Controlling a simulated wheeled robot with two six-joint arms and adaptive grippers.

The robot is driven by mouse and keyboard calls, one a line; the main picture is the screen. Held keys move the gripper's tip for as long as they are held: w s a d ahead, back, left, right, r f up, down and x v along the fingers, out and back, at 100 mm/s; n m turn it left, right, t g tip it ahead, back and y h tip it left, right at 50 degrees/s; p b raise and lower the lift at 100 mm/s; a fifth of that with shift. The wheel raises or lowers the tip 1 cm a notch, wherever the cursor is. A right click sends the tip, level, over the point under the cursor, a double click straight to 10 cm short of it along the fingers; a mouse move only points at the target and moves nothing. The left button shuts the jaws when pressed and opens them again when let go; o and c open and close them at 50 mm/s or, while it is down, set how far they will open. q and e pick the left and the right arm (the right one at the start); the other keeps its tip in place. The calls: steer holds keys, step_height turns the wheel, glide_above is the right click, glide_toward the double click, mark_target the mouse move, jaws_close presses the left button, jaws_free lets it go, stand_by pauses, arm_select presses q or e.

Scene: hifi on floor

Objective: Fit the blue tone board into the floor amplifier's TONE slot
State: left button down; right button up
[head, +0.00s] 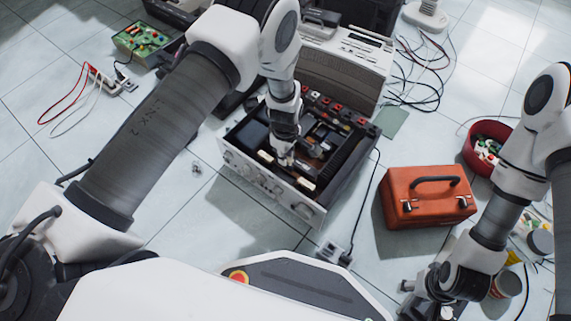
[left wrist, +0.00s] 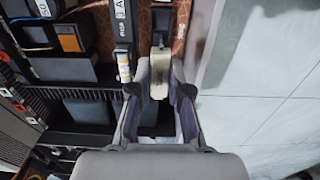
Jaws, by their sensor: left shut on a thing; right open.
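The floor amplifier (head: 232,164) stands open-topped on the tiles, its silver front panel facing me. My left gripper (head: 284,160) reaches down into its front part. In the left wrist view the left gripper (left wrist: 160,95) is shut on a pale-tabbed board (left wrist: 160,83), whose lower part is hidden. I see no clear blue on it, and cannot tell whether it sits in a slot. A labelled dark module (left wrist: 122,25) stands beside it. The TONE label is not readable. My right gripper (head: 432,306) is low at the bottom right, away from the amplifier, open.
An orange toolbox (head: 425,205) stands right of the amplifier. A red bowl (head: 480,150) with small parts is further right. A beige device (head: 345,60) stands close behind. Cables and a socket block (head: 330,250) lie on the floor. Bare tiles lie left of the amplifier.

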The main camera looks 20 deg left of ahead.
mark_target(286, 167)
arm_select(q)
steer(key=shift+f+b, duration=2.3)
steer(key=shift+f, duration=0.5)
steer(key=shift+s+d, duration=0.1)
steer(key=shift+f+b, duration=0.65)
steer(key=shift+f, duration=0.15)
steer(key=c, duration=1)
jaws_free()
